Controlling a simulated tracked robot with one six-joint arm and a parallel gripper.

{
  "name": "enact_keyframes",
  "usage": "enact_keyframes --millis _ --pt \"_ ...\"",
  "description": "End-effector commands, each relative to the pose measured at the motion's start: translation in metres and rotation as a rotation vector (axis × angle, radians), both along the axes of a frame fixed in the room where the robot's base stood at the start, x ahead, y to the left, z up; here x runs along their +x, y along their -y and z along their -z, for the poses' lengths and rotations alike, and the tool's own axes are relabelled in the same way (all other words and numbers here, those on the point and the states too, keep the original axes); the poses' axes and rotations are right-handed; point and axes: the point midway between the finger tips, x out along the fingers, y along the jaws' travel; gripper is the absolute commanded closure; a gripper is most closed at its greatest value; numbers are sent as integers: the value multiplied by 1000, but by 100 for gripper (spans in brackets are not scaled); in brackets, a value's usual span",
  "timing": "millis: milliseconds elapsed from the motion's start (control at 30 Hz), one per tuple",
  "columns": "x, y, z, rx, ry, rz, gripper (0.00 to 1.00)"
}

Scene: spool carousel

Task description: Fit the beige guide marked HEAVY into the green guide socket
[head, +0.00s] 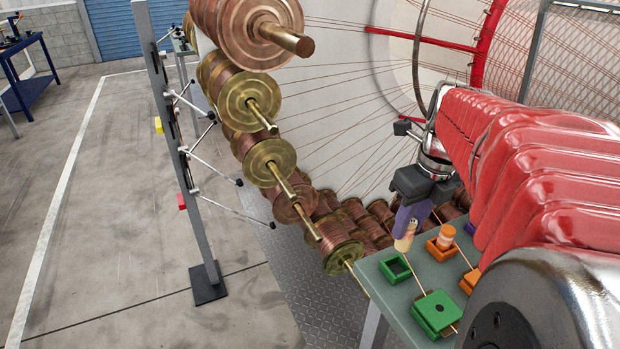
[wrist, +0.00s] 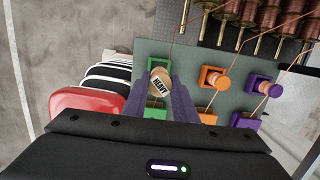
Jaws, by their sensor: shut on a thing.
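My gripper (head: 408,222), with purple fingers, is shut on the beige guide (head: 404,241). In the wrist view the guide (wrist: 159,82) is between the fingertips, with its HEAVY marking facing the camera. The green guide socket (head: 396,268) is an open square frame with a dark, empty opening, on the grey-green table. In the head view the guide is above the socket, a little to its right, with a small gap visible. In the wrist view the guide covers most of the socket, and the green rim (wrist: 158,62) shows behind it.
A larger green block (head: 436,312) sits at the table's near side. Another orange block (wrist: 207,118) and purple fixtures (wrist: 257,84) stand alongside. Thin copper wires cross the table, and copper spools (head: 340,250) crowd its far edge.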

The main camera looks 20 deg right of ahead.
Motion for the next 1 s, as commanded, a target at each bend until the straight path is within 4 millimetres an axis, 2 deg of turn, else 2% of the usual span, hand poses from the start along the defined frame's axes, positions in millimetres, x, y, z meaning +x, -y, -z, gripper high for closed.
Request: enact_keyframes --millis 100,233,367,667,1000 --pt "0 -1 21 3 -3 0 99" --pt "-1 -1 40 2 -2 -1 99" --pt "0 0 47 0 0 -1 99" --pt "0 0 48 0 0 -1 99" --pt "0 0 83 0 -1 0 99"
